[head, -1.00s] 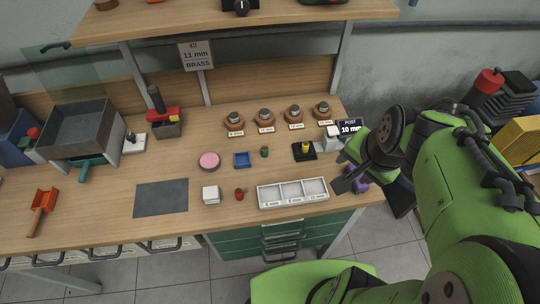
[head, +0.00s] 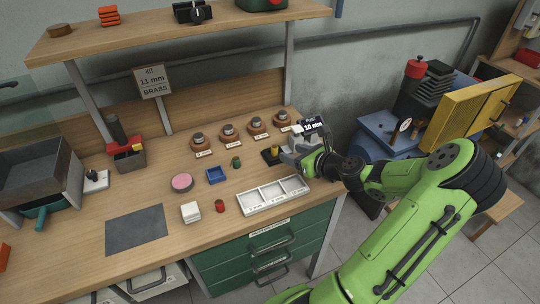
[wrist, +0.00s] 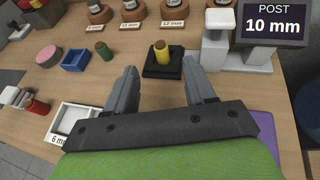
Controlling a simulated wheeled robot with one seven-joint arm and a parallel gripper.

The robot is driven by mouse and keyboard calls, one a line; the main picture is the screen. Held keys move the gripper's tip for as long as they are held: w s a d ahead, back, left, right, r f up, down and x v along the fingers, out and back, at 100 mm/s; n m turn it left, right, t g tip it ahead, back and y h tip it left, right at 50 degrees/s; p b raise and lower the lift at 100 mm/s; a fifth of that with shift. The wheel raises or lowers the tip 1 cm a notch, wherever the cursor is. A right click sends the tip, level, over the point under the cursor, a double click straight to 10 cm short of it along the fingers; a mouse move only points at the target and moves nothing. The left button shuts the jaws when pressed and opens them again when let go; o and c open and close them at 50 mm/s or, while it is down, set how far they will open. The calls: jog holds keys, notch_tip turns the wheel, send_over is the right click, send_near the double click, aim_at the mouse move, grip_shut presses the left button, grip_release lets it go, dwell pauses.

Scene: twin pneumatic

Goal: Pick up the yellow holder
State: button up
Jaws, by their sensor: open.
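The yellow holder (wrist: 161,52) is a small upright cylinder standing on a black square base (wrist: 162,66) on the wooden bench. In the head view the holder (head: 275,149) shows just left of my gripper, partly hidden by it. My gripper (wrist: 160,80) is open and empty in the wrist view. Its two grey fingers point towards the holder, one to each side of the line to it, and the holder stands a little beyond the fingertips.
A grey-white gauge with a "POST 10 mm" display (wrist: 270,24) stands close right of the holder. A green cylinder (wrist: 103,50) and a blue tray (wrist: 75,58) lie left. A white sectioned tray (head: 272,195) sits at the front edge; brown round stands (head: 228,133) line the back.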

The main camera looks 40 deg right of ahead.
aim_at(277, 148)
jog(key=b+x, duration=0.2)
jog(key=x, duration=0.6)
jog(key=shift+w+d+f, duration=0.1)
jog(key=shift+w+f, duration=0.1)
jog(key=shift+w, duration=0.1)
jog(key=shift+s+r, duration=0.1)
grip_shut()
